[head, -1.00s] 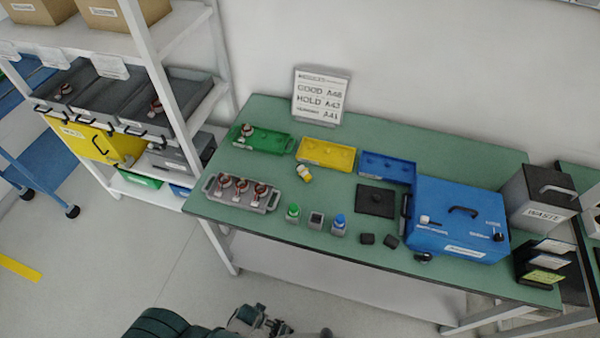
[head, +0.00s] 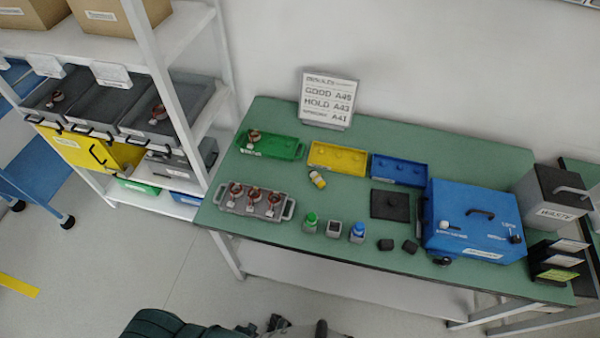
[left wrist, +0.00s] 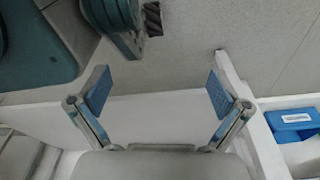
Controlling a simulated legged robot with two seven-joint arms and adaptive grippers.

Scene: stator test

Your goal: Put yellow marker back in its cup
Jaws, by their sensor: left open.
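The yellow marker (head: 317,179) lies on its side on the green table, just in front of the yellow tray. Three small cups stand near the front edge. One holds a green-topped marker (head: 310,221), one holds a blue-topped marker (head: 357,231), and the middle cup (head: 334,228) shows a dark top with no coloured marker. My left gripper (left wrist: 158,94) is open and empty in the left wrist view, above a white ledge and grey floor, with no marker between its fingers. My right gripper is not seen.
Green (head: 285,149), yellow (head: 337,157) and blue (head: 398,170) trays line the back of the table. A grey tray (head: 274,214) with several stators is at the left. A blue tester (head: 474,215) and a waste bin (head: 552,190) stand right. A shelf is at far left.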

